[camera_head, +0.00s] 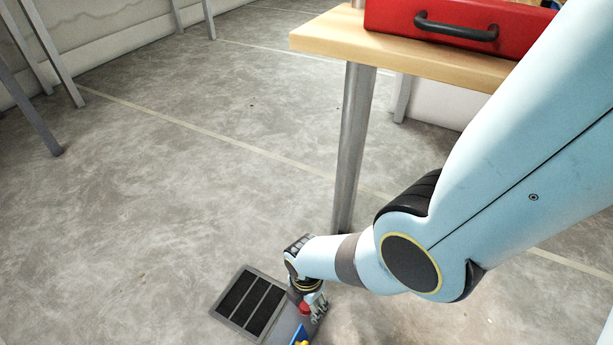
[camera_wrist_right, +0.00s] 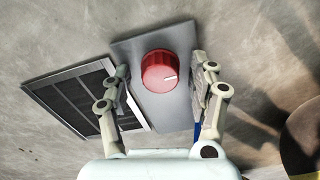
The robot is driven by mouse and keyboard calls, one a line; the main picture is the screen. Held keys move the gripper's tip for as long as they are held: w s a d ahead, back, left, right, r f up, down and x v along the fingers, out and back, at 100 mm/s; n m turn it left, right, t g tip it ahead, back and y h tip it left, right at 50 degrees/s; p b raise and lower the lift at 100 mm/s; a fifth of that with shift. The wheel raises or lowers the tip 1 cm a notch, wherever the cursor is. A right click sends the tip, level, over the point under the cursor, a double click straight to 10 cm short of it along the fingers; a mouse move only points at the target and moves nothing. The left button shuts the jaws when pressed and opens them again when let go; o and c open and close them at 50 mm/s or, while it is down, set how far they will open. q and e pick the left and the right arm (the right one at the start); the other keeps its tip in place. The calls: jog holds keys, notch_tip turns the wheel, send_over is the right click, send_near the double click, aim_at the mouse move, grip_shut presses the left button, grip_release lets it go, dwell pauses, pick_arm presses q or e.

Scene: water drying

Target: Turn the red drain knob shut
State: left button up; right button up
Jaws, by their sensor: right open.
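The red drain knob (camera_wrist_right: 158,68) sits on a grey plate (camera_wrist_right: 158,108) in the right wrist view. Its white mark points to the right of the picture. My right gripper (camera_wrist_right: 162,72) is open, with one finger on each side of the knob and a visible gap on both sides. In the head view the knob (camera_head: 304,309) shows small and partly hidden beneath my right gripper (camera_head: 314,306), low in the picture. My left gripper is not in view.
A floor drain grate (camera_head: 250,303) with dark slots lies left of the plate. A wooden table (camera_head: 400,50) with a metal leg (camera_head: 353,140) bears a red toolbox (camera_head: 400,18). A small blue and yellow thing (camera_head: 300,338) shows at the bottom edge.

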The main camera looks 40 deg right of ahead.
jog(key=shift+r, duration=0.15)
notch_tip(320, 180, up, 12)
dwell(0.6)
dwell(0.4)
